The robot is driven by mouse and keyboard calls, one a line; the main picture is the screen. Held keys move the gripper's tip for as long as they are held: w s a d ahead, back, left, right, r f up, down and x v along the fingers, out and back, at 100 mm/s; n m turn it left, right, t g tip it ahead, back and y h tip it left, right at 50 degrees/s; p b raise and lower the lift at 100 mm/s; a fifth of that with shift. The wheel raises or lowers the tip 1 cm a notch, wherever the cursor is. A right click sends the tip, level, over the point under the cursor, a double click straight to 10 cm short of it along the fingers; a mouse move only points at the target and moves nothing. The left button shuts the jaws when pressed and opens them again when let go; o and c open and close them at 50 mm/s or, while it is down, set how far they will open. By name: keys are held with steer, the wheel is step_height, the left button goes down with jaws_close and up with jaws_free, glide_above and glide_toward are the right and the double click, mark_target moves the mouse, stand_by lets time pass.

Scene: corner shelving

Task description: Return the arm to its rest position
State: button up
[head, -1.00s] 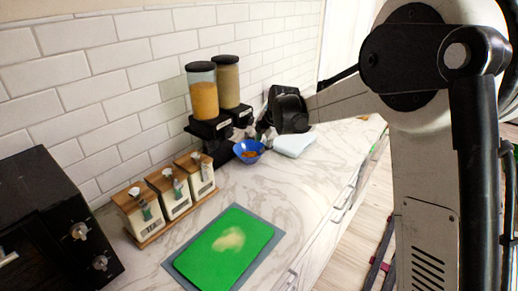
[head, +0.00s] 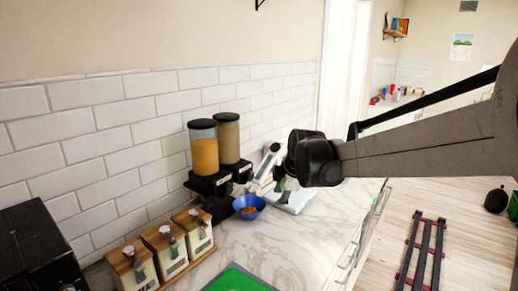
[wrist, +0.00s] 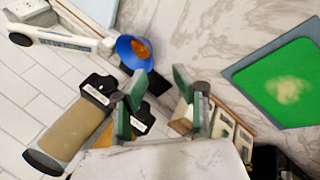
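My gripper (wrist: 158,105) shows in the wrist view with its two green-padded fingers spread apart and nothing between them. In the head view my gripper (head: 277,176) hangs above the counter, in front of the white tiled wall and near the dispensers. My arm reaches in from the right edge, roughly level. The exact gap between the fingers is not clear in the head view.
A blue bowl (head: 248,213) with orange food stands beside two dispensers (head: 203,150). A pale flat slab (head: 296,199) lies under the gripper. Lidded canisters (head: 165,250) and a green board (head: 238,281) are nearer.

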steer(key=s+d+r+m+h, duration=0.1)
steer(key=s+d+m, duration=0.3)
steer(key=s, duration=0.5)
steer(key=s+d+r+m+t+b, duration=0.1)
steer(key=s+d+m, duration=0.2)
steer(key=s+m, duration=0.35)
steer(key=s+d+r+m+h, duration=0.1)
steer(key=s+d+m, duration=0.25)
steer(key=s, duration=0.65)
steer(key=s+d+f+m, duration=0.3)
steer(key=s+f+m, duration=0.2)
steer(key=s, duration=0.4)
steer(key=shift+s+b, duration=0.25)
steer(key=shift+b, duration=0.15)
steer(key=shift+o, duration=0.4)
steer(key=shift+f, duration=0.1)
